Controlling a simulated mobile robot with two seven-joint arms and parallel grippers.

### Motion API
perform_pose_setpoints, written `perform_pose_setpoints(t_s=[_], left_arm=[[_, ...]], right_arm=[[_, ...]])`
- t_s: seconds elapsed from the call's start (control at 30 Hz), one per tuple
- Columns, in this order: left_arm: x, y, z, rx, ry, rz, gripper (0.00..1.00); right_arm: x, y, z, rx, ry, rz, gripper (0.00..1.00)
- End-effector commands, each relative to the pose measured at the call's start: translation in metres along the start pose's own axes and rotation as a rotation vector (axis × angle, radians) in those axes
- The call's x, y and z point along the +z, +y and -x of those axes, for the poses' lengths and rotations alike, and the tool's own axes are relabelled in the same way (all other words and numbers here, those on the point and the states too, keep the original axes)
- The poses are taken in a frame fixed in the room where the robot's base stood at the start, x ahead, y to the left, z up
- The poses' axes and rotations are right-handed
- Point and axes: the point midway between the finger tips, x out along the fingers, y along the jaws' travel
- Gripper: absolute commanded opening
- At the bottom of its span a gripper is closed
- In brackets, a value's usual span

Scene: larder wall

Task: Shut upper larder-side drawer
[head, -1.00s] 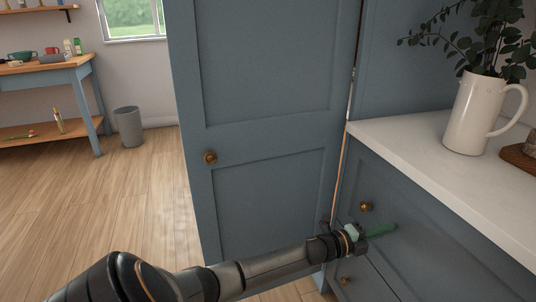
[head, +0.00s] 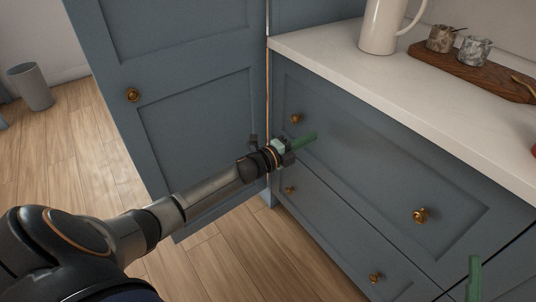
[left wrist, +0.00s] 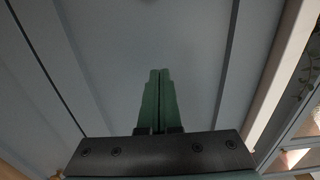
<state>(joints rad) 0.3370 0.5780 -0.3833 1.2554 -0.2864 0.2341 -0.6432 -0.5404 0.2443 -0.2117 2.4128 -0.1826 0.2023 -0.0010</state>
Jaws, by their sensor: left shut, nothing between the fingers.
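The upper drawer (head: 360,155) is a wide blue-grey panelled front under the pale worktop, beside the larder door. It has two brass knobs, left (head: 296,118) and right (head: 420,215). Its front looks about flush with the lower drawer. My left gripper (head: 308,140) is shut and empty, its green fingers in front of the upper drawer near the left knob; I cannot tell whether they touch. In the left wrist view the fingers (left wrist: 158,100) are together before a blue-grey panel. A green finger of my right gripper (head: 474,278) shows at lower right; the rest is hidden.
The larder door (head: 190,120) stands open left of the drawers, close to my left forearm. The lower drawer (head: 330,225) is below. On the worktop (head: 340,62) are a white jug (head: 380,25) and a wooden board (head: 450,62) with jars. Floor at left is free; a grey bin (head: 32,88) stands there.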

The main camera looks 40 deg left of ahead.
Motion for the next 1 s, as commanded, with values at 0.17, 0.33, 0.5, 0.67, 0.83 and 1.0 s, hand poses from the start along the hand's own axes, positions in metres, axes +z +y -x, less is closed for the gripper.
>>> perform_pose_setpoints(t_s=[0.17, 0.33, 0.5, 0.67, 0.83, 1.0], left_arm=[[0.002, 0.000, 0.027, 0.006, 0.002, 0.000, 0.00], [0.001, 0.000, 0.057, 0.006, 0.003, -0.001, 0.00], [0.001, 0.001, 0.082, 0.006, 0.002, -0.002, 0.00], [0.002, 0.001, 0.097, 0.003, 0.003, -0.001, 0.00], [0.002, 0.001, 0.103, 0.003, 0.003, -0.002, 0.00], [-0.001, 0.002, 0.103, 0.003, 0.004, 0.008, 0.00]], right_arm=[[0.040, -0.004, 0.008, 0.006, -0.164, -0.048, 1.00], [0.073, -0.010, 0.019, 0.006, -0.309, -0.090, 1.00], [0.098, -0.015, 0.031, 0.004, -0.419, -0.123, 1.00], [0.112, -0.019, 0.039, 0.003, -0.482, -0.141, 1.00], [0.118, -0.021, 0.042, 0.002, -0.507, -0.149, 1.00], [0.118, -0.021, 0.043, 0.001, -0.509, -0.149, 1.00]])
